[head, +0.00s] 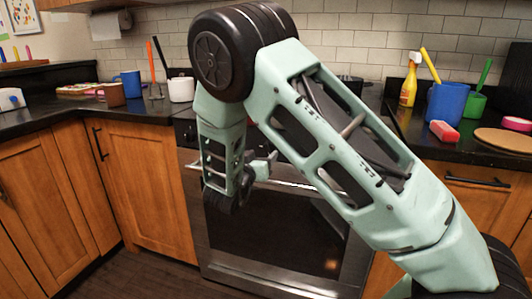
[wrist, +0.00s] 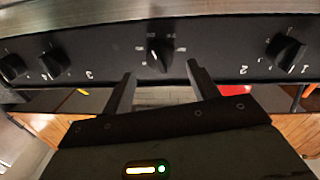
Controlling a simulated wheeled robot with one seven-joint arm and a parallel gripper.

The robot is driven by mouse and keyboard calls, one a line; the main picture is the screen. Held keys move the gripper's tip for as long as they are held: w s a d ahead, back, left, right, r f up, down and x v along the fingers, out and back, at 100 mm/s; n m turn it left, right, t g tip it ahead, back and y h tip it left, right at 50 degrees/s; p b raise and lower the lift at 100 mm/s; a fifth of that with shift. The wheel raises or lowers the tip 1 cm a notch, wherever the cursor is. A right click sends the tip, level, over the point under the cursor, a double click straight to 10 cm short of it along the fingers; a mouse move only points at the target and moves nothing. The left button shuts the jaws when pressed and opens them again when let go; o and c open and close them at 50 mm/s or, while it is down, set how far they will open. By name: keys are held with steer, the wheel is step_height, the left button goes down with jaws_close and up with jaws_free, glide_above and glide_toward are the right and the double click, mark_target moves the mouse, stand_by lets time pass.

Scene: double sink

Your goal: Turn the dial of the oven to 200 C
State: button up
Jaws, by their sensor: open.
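The oven (head: 285,238) stands in the middle of the head view, with its dark front partly behind my arm. In the wrist view its black control panel (wrist: 205,62) runs across the top. A black dial (wrist: 159,50) with small markings around it sits at the panel's middle. I take it for the oven dial; its markings are too small to read. My gripper (wrist: 162,84) is open and empty, its two fingers below the dial and to either side. The fingers appear apart from the dial. In the head view my gripper (head: 263,167) is near the oven's upper front.
Other knobs sit left (wrist: 53,62) and right (wrist: 287,52) of the middle dial, beside printed numbers. Wooden cabinets (head: 148,185) flank the oven.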

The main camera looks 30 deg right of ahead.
mark_target(268, 150)
steer(key=shift+x, duration=2.1)
steer(key=shift+c, duration=0.3)
steer(key=c, duration=0.9)
steer(key=shift+c, duration=0.2)
steer(key=m+b, duration=0.3)
steer(key=m, duration=0.1)
steer(key=shift+f, duration=0.1)
steer(key=m+b, duration=0.3)
steer(key=m, duration=0.2)
steer(key=shift+m+y+b, duration=0.3)
steer(key=shift+y+b, duration=0.05)
steer(key=shift+y, duration=0.05)
